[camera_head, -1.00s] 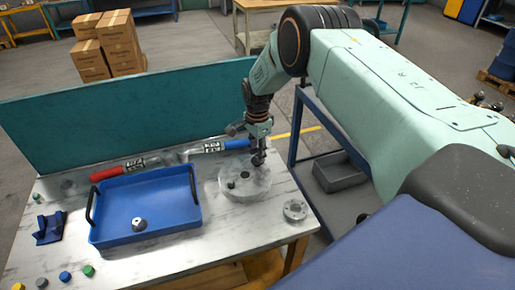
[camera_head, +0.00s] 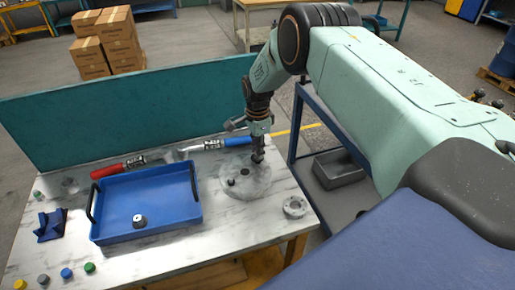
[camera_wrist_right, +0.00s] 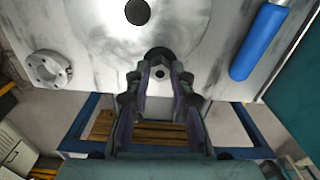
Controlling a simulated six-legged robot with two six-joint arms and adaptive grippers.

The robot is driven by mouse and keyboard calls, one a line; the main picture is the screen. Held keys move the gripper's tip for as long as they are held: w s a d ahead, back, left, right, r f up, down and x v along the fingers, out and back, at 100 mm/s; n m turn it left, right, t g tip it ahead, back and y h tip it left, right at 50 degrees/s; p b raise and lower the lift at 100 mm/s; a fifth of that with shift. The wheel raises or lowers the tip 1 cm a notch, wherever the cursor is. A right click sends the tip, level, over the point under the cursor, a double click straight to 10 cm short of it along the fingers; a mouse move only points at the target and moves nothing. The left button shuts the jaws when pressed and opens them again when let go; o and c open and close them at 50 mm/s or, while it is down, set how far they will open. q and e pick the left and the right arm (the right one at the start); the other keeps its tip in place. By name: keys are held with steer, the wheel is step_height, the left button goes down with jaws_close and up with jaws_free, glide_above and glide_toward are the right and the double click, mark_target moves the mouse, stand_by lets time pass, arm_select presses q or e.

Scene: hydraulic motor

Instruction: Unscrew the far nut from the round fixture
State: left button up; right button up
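The round fixture (camera_head: 248,190), a pale grey disc, lies at the right end of the table; its edge fills the top of the right wrist view (camera_wrist_right: 100,22). A dark stud or hole (camera_head: 231,183) shows on its near left part. My right gripper (camera_head: 257,160) points down at the fixture's far right side. In the right wrist view its two fingertips (camera_wrist_right: 161,72) stand on either side of a dark round piece, apparently the far nut (camera_wrist_right: 160,54). I cannot tell whether they press on it. My left gripper is out of view.
A blue tray (camera_head: 192,212) holds a small grey nut (camera_head: 139,221). A grey flange (camera_head: 295,207) lies near the table's right edge. Red-handled (camera_head: 106,172) and blue-handled (camera_head: 238,142) tools lie behind the tray. A teal panel (camera_head: 110,120) closes the back. A blue bracket (camera_head: 50,228) stands left.

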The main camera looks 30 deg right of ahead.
jaws_close()
steer(key=n+b, duration=0.1)
steer(key=n, duration=0.4)
steer(key=shift+r+n+b, duration=0.1)
steer(key=shift+n+b, duration=0.2)
steer(key=shift+n, duration=0.1)
